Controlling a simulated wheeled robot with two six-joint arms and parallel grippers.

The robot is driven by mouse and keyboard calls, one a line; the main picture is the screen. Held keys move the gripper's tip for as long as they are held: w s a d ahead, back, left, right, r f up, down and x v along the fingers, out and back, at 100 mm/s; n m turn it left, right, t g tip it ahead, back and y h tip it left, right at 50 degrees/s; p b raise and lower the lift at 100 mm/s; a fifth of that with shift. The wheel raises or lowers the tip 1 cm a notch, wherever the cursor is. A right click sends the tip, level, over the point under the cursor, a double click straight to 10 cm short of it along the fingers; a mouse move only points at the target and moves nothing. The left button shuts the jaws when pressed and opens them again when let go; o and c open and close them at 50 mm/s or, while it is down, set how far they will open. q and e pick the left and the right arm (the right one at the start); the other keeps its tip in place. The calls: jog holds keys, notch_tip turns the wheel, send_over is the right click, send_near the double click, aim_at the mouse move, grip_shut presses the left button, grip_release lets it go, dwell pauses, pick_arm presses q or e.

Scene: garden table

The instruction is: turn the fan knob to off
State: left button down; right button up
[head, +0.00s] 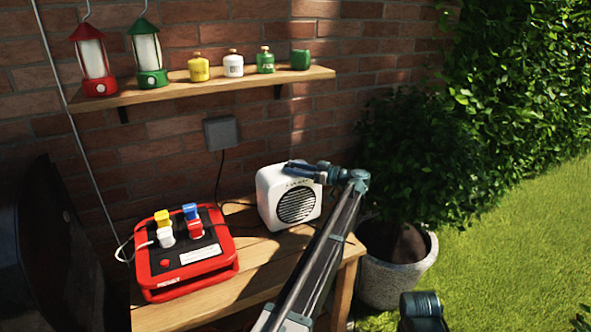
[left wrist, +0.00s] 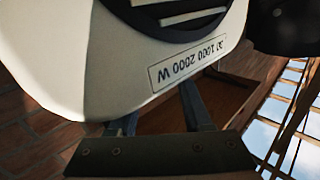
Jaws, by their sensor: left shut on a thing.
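The white fan heater (head: 272,203) stands on the wooden table, its round dark grille facing front right. My left gripper (head: 297,167) reaches over its top edge from the right and is shut. The fan knob is hidden by the gripper and the heater's body, so its setting cannot be read. In the left wrist view the heater (left wrist: 60,50) fills the upper left, upside down, with a label reading 1000 2000 W (left wrist: 187,62). My left gripper's fingers (left wrist: 160,118) reach up behind the heater's edge, their tips hidden.
A red power box (head: 188,281) with several coloured plugs sits left of the heater on the table (head: 262,250). A shelf (head: 180,90) with lanterns and small canisters hangs above. A potted bush (head: 400,285) stands right of the table.

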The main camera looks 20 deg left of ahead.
pick_arm(q)
jog(key=shift+c, duration=1.8)
grip_release()
jog(key=d, duration=1.3)
jog(key=shift+w+d, duration=0.15)
jog(key=shift+d, duration=0.25)
